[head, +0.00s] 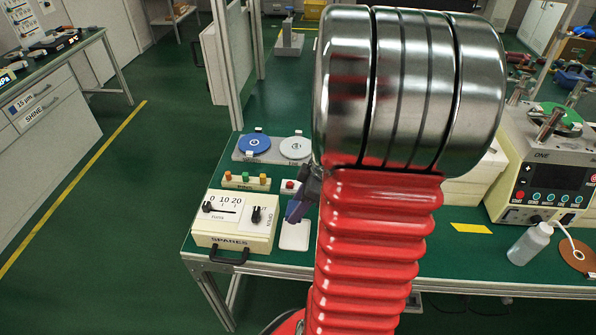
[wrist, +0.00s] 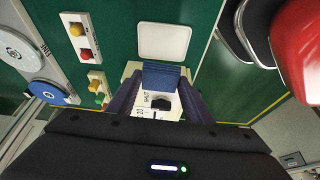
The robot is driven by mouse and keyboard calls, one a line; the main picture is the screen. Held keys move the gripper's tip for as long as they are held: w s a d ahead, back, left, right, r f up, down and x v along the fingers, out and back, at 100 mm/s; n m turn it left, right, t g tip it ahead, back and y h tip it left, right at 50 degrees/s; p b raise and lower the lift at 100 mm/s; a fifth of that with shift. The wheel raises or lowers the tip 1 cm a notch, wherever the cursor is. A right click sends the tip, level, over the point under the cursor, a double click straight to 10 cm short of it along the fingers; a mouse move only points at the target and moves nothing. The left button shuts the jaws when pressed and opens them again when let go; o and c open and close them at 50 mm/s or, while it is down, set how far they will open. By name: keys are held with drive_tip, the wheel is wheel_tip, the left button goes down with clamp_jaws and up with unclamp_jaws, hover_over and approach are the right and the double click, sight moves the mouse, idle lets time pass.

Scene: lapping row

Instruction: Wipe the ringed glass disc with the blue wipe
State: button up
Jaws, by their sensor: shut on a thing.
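My gripper (wrist: 160,84) is shut on the blue wipe (wrist: 162,74), a dark blue folded block between the two fingers in the wrist view. In the head view the gripper (head: 310,188) shows only partly beside my red arm, with the wipe (head: 296,210) hanging below it. The wipe is over or near a white tray (head: 294,238); I cannot tell if they touch. The tray lies empty ahead of the fingers in the wrist view (wrist: 162,42). I cannot make out a ringed glass disc; my arm covers the middle of the bench.
A control box marked SPARES (head: 235,232) stands left of the tray. A button block (head: 246,181) and a plate with a blue disc (head: 254,143) and a pale disc (head: 296,148) are behind. A lapping machine (head: 545,165), bottle (head: 530,243) and copper-coloured disc (head: 576,257) are right.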

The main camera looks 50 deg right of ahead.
drive_tip(key=shift+d+m+h, duration=0.4)
drive_tip(key=shift+d+m, duration=0.05)
drive_tip(key=shift+m, duration=0.75)
drive_tip(key=w+d+m+h, duration=0.2)
drive_tip(key=w+m+h, duration=0.2)
drive_tip(key=w+m, duration=0.5)
drive_tip(key=shift+t, duration=0.3)
drive_tip(key=w+a, duration=0.2)
drive_tip(key=w, duration=0.1)
drive_tip(key=w+a+r, duration=0.1)
drive_tip(key=w+a, duration=0.4)
drive_tip(key=a, duration=0.1)
drive_tip(key=shift+w+r, duration=0.3)
drive_tip(key=shift+w, duration=0.1)
drive_tip(key=shift+n+y, duration=0.6)
drive_tip(key=shift+n, duration=0.3)
drive_tip(key=w+a, duration=0.1)
drive_tip(key=a, duration=0.1)
drive_tip(key=w+a, duration=0.1)
drive_tip(key=a, duration=0.2)
drive_tip(key=w+a, duration=0.2)
drive_tip(key=shift+w+a+r, duration=0.1)
drive_tip(key=shift+a+r, duration=0.05)
drive_tip(key=shift+a, duration=0.25)
drive_tip(key=w+a+n+y, duration=0.1)
drive_tip(key=a+n, duration=0.1)
drive_tip(key=a, duration=0.9)
drive_tip(key=shift+w+a+f+n, duration=0.3)
drive_tip(key=shift+a, duration=0.05)
